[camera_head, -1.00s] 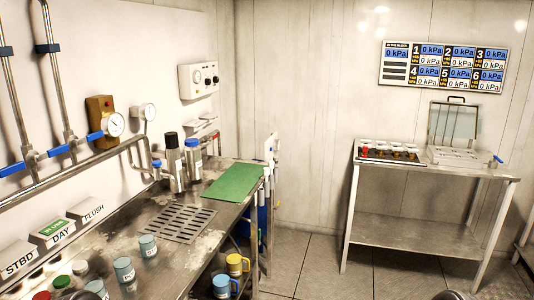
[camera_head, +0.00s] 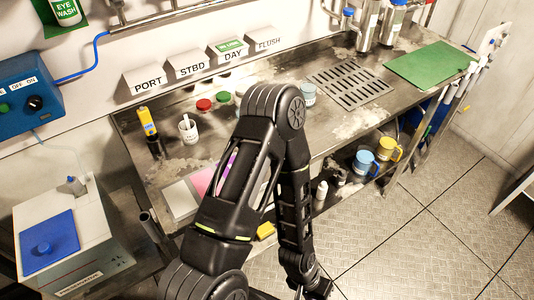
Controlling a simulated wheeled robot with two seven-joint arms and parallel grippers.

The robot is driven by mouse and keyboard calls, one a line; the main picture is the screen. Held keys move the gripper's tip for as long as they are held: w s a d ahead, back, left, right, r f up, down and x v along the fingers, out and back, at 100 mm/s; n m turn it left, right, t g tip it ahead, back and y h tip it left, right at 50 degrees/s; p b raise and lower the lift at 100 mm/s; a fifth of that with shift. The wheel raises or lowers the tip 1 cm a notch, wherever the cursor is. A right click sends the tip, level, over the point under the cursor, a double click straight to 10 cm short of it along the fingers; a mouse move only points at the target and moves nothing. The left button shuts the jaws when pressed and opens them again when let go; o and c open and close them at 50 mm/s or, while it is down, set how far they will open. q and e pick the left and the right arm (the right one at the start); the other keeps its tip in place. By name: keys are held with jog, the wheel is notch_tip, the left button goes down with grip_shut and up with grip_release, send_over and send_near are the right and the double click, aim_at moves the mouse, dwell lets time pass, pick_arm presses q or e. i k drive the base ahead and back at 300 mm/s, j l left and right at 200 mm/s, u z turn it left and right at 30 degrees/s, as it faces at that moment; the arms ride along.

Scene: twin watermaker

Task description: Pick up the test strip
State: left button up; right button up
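I cannot make out the test strip for sure. A small white cup (camera_head: 188,133) stands on the steel bench with something thin and pale sticking up from it, too small to identify. A pink flat piece (camera_head: 206,179) and a pale flat piece (camera_head: 180,198) lie at the bench's front, partly hidden by my arm. One arm, apparently my left, rises from the bottom, bends above the bench and hangs down in front of it. Its gripper (camera_head: 317,289) is low at the bottom edge, away from the cup, its fingers unclear. My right gripper is not in view.
A yellow handheld meter (camera_head: 147,122) stands left of the cup. A green mat (camera_head: 430,65) and drain grate (camera_head: 350,88) lie on the right. A white box (camera_head: 75,240) stands lower left. Mugs (camera_head: 364,163) stand below.

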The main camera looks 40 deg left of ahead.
aim_at(185, 117)
jog(key=i+l, duration=0.15)
jog(key=i, duration=0.2)
jog(key=i+l, duration=0.1)
jog(key=i, duration=0.2)
jog(key=u, duration=2.45)
